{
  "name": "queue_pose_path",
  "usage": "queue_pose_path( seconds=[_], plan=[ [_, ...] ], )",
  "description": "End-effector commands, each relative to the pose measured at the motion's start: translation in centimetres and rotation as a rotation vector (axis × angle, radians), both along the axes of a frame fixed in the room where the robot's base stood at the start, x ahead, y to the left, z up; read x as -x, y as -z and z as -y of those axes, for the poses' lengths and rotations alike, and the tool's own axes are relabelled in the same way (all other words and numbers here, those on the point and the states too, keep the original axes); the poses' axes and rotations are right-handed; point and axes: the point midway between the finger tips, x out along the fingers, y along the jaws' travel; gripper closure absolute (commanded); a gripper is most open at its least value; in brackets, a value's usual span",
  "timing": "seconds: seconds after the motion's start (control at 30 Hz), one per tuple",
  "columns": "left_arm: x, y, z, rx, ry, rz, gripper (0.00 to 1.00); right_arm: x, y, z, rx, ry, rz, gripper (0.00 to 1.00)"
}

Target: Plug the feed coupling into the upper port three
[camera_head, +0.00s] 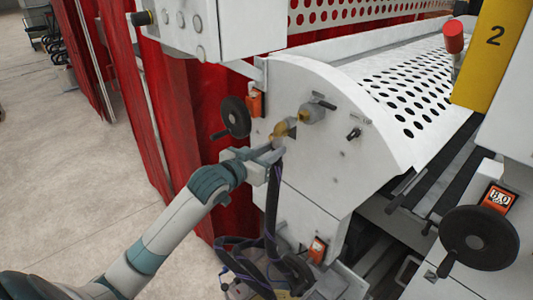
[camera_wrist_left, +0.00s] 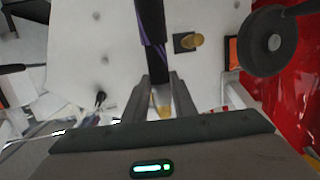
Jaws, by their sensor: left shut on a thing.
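My left gripper (camera_head: 274,155) is in front of the white end panel (camera_head: 335,150) of the machine, its fingers shut on the feed coupling. In the left wrist view the coupling (camera_wrist_left: 162,101) shows as a small brass piece between the fingers (camera_wrist_left: 160,98), mostly hidden. A dark hose with purple stripes (camera_wrist_left: 152,35) runs from it; in the head view the hose (camera_head: 271,200) hangs down. A brass port (camera_wrist_left: 190,41) on a dark square plate stands apart from the fingers. In the head view brass (camera_head: 279,130) shows just above the gripper. I cannot read any port number. My right gripper is out of view.
A grey fitting (camera_head: 313,112) sticks out right of the brass. A black handwheel (camera_head: 235,117) and orange counter (camera_head: 255,103) are to the left, before red curtains (camera_head: 190,110). Another handwheel (camera_head: 479,237) is at lower right. Coiled hoses (camera_head: 250,262) lie below.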

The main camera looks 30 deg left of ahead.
Motion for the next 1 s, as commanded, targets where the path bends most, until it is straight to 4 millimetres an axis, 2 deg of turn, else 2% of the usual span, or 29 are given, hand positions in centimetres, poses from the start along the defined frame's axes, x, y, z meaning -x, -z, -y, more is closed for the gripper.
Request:
queue_pose_path(
  seconds=[0.27,1.0],
  plan=[
    [-0.73,-0.14,0.25,0.0,0.0,0.003,1.0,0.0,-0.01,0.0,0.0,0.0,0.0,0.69],
    [-0.71,-0.17,0.31,0.0,0.0,0.003,1.0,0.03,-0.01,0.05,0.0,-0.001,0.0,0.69]
  ],
)
